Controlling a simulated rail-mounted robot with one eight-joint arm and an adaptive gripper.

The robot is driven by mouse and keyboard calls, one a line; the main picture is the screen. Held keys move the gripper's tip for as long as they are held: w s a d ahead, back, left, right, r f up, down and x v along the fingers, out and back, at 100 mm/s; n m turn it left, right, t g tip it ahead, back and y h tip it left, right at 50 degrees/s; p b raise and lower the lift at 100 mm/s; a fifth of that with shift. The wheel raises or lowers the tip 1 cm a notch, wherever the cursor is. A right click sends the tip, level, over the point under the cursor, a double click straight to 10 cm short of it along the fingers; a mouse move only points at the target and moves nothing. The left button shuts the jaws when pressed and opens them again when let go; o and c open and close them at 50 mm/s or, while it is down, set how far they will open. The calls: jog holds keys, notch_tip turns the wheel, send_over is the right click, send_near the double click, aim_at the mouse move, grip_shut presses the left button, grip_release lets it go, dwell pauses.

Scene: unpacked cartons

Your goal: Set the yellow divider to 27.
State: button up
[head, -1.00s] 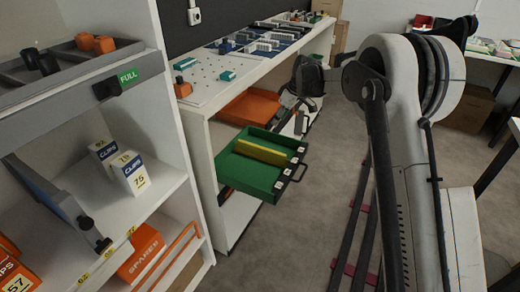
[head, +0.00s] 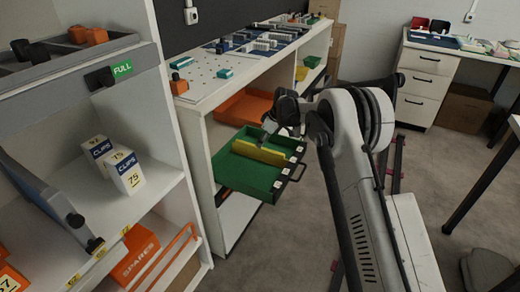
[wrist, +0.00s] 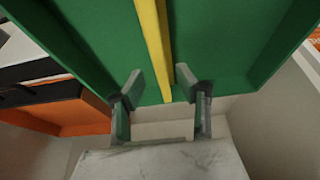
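The yellow divider (head: 259,153) stands across the inside of the pulled-out green drawer (head: 243,178). White tags (head: 292,159) sit along the drawer's front edge; their numbers are too small to read. My gripper (head: 267,137) is at the divider's far side in the head view, partly hidden by my arm. In the wrist view my gripper (wrist: 160,84) is open, with one finger on each side of the line of the yellow divider (wrist: 152,40). Gaps show between the fingers and the divider, and nothing is held.
An orange drawer (head: 246,107) sits behind the green one under the white pegboard worktop (head: 204,86). A shelf unit at left holds white CLIPS boxes (head: 125,172) and an orange SPARES bin (head: 136,258). Grey floor (head: 292,235) is open in front of the green drawer.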

aim_at(259, 152)
jog(key=shift+b+x, duration=0.35)
jog(key=shift+x, duration=1.5)
jog(key=shift+c, duration=0.3)
grip_shut()
